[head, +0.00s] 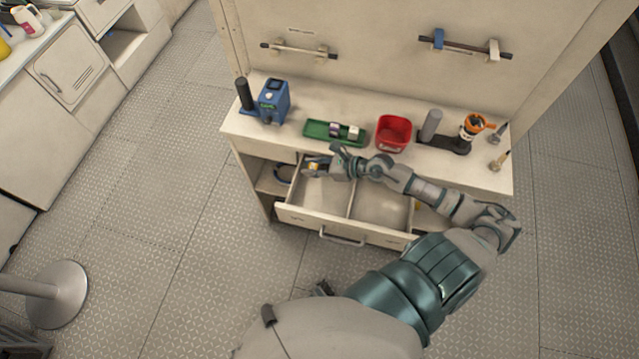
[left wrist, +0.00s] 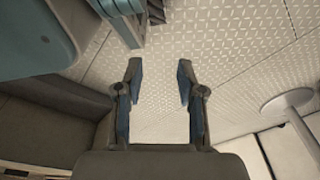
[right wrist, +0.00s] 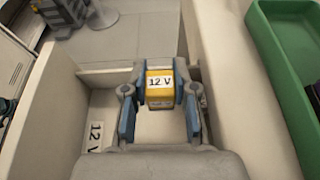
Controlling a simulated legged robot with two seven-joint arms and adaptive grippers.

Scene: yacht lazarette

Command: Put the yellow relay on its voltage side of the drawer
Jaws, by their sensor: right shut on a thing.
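The yellow relay (right wrist: 160,86) carries a "12 V" label and is held between the fingertips of my right gripper (right wrist: 160,80); in the head view it is a small yellow-orange spot (head: 314,168). The right gripper (head: 318,163) is shut on it at the left part of the open drawer (head: 375,236). A divider (head: 350,204) splits the drawer into left and right compartments. A "12 V" label (right wrist: 96,136) shows inside the drawer below the gripper; no label is readable in the right compartment. My left gripper (left wrist: 158,82) is open and empty over the floor.
On the bench top, a green tray (head: 312,133) holds a purple and a whitish block beside a red bin (head: 393,133). A blue device (head: 273,102) stands left and an orange-topped tool (head: 472,126) right. The drawer compartments look empty.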

